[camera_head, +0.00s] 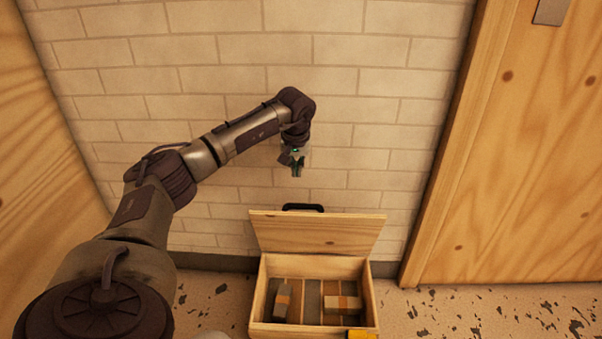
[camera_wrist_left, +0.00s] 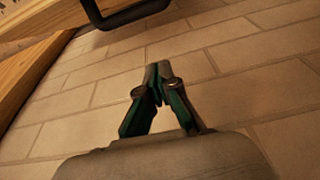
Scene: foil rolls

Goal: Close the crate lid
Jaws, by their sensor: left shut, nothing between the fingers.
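The wooden crate (camera_head: 257,296) stands on the floor against the brick wall, with its lid (camera_head: 316,233) raised at the back, so it is open. A black handle (camera_head: 303,207) sits at the lid's top edge; it also shows at the top of the left wrist view (camera_wrist_left: 125,12). Several grey foil rolls with light bands (camera_head: 343,305) lie inside the crate. My left gripper (camera_head: 298,174) is above the handle, apart from it, shut and empty; its fingertips meet in the left wrist view (camera_wrist_left: 158,70). My right gripper is not in view.
A pale brick wall (camera_head: 350,80) is behind the crate. A wooden panel (camera_head: 530,170) stands to the right and another (camera_head: 40,150) to the left. A yellow piece (camera_head: 362,334) is at the crate's front right. The speckled floor (camera_head: 470,310) right of the crate is clear.

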